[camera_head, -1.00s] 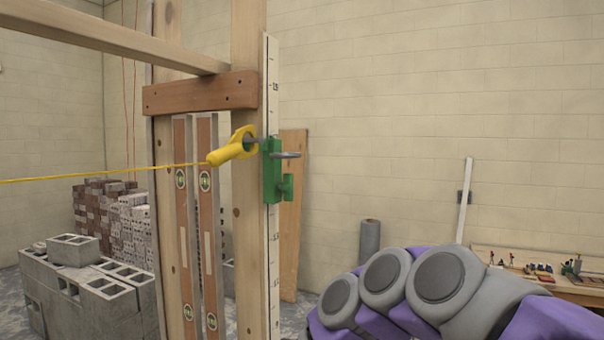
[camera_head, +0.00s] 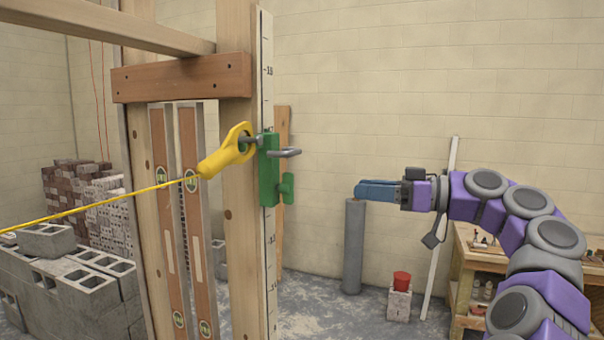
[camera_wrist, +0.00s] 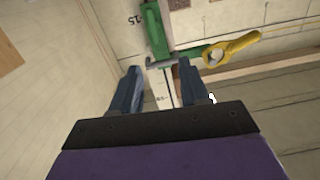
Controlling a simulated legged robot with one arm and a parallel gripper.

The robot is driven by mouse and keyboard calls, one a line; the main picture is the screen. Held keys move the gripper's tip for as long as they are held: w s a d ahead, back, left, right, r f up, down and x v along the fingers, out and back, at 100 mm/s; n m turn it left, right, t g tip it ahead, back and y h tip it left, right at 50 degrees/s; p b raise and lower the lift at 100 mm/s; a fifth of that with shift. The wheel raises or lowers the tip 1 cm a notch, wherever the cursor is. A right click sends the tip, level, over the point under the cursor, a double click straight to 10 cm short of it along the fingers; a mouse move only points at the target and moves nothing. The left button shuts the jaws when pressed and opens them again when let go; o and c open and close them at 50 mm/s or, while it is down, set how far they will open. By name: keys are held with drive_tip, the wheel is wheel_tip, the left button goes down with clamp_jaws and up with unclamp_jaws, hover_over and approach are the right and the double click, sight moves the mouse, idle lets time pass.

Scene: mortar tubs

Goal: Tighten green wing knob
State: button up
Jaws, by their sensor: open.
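The green wing knob (camera_head: 286,188) sticks out on the right of a green clamp block (camera_head: 268,170), which sits on a white marked pole (camera_head: 272,245) fixed to a wooden post. A grey metal bar (camera_head: 286,153) juts from the block above the knob. A yellow line holder (camera_head: 228,153) hooks on at the left. My gripper (camera_head: 362,189) is to the right of the knob at about its height, apart from it. In the wrist view its two blue fingers (camera_wrist: 158,92) are spread and empty, with the green block (camera_wrist: 154,32) beyond them. The knob is not clearly made out there.
A taut yellow line (camera_head: 90,208) runs left from the holder. Two spirit levels (camera_head: 187,215) lean by the post. Concrete blocks (camera_head: 75,285) stand at left, a grey roll (camera_head: 354,245) and workbench (camera_head: 470,290) at right. Free air lies between knob and gripper.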

sight(293, 180)
drive_tip(key=w+x, duration=0.1)
drive_tip(key=x, duration=1.5)
drive_tip(key=shift+r, duration=0.3)
drive_tip(key=shift+w, duration=0.1)
drive_tip(key=shift+c, duration=0.4)
clamp_jaws()
